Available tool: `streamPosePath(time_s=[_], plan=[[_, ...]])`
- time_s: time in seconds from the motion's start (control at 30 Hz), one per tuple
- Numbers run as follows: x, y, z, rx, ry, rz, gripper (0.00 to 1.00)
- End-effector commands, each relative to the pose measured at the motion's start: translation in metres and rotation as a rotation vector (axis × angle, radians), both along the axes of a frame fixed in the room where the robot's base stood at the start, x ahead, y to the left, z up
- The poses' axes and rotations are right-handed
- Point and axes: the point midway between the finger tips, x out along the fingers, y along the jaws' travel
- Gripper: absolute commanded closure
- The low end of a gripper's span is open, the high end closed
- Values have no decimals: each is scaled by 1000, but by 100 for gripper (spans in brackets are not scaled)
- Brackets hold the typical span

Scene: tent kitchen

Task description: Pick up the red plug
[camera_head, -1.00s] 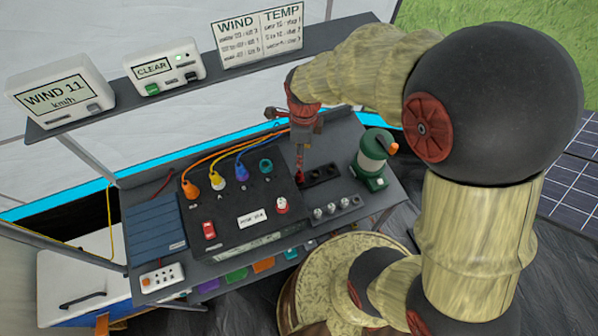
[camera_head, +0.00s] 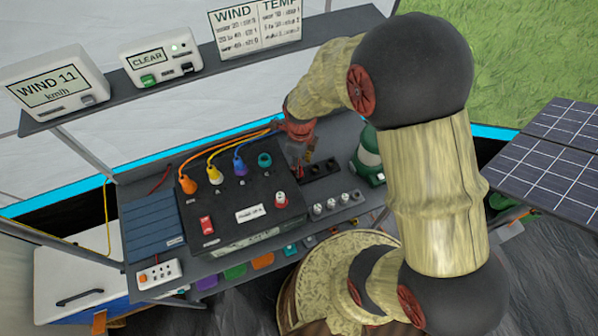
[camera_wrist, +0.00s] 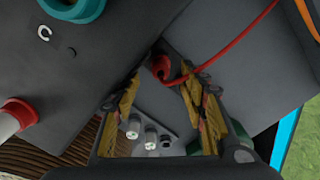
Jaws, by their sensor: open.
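The red plug (camera_wrist: 160,67) shows in the wrist view with a red cable running from it toward the upper right. It appears just beyond my open fingertips, roughly between them; whether they touch it is unclear. My gripper (camera_wrist: 161,82) is open, with its yellow-padded fingers on either side of the view. In the head view my gripper (camera_head: 301,155) points down over the black socket strip (camera_head: 325,167) at the right of the black power box. The red plug is mostly hidden by the gripper in the head view.
The black power box (camera_head: 228,220) stands close on the left, with orange, yellow and blue plugs and a teal ring on top. A green lantern (camera_head: 368,155) stands close on the right. Several metal knobs (camera_head: 332,205) sit in front. A shelf with displays is behind.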

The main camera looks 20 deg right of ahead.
Motion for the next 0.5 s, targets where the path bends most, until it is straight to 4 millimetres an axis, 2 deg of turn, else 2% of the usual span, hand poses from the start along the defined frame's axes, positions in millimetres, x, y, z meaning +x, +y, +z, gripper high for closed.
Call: streamPosePath(time_s=[0.03,0.2,0.5], plan=[[1,1,-11,0,3,1,57],[3,2,-35,1,2,0,57],[4,2,-39,1,-1,0,58]])
